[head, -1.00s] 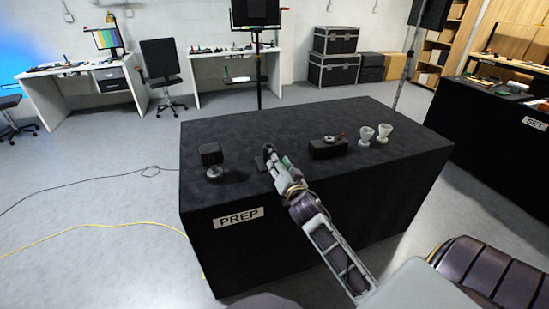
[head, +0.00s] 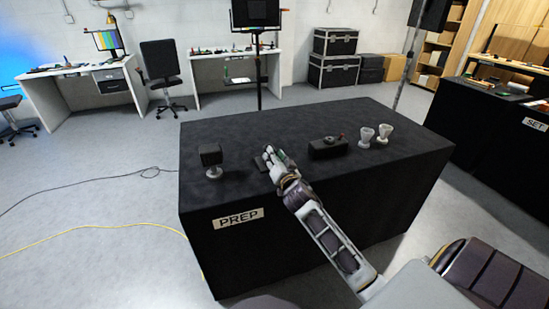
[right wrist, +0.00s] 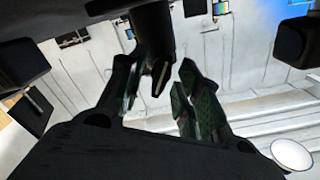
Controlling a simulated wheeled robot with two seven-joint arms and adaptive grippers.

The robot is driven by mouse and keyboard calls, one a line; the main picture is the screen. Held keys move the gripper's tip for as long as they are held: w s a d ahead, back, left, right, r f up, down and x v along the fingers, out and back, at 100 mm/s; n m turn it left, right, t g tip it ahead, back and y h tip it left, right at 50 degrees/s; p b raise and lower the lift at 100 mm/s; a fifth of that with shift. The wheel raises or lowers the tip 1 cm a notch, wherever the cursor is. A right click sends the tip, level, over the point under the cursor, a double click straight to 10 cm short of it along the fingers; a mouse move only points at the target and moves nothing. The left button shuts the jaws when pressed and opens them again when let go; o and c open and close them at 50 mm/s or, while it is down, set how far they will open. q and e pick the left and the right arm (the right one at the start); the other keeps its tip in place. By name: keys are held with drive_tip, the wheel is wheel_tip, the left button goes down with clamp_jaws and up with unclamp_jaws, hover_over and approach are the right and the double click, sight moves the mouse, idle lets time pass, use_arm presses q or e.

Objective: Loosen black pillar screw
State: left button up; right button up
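My right gripper (head: 269,156) reaches in over the front part of the black PREP table (head: 230,135). In the right wrist view its fingers (right wrist: 162,95) stand apart, with a gap between them. A dark post-like part (right wrist: 151,35) comes down from the top of that view, and its narrow greyish tip lies in line with the gap. I cannot tell whether this is the black pillar screw or whether the fingers touch it. In the head view the gripper hides what lies under it, and no pillar screw can be made out. My left gripper is not in view.
A black box on a small stand (head: 211,156) is left of the gripper. A dark box with a red knob (head: 328,148) and two pale cups (head: 366,137) (head: 384,133) stand to the right. The table's back left is clear.

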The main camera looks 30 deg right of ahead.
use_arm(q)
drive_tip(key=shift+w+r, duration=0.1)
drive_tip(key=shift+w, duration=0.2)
use_arm(e)
clamp_jaws()
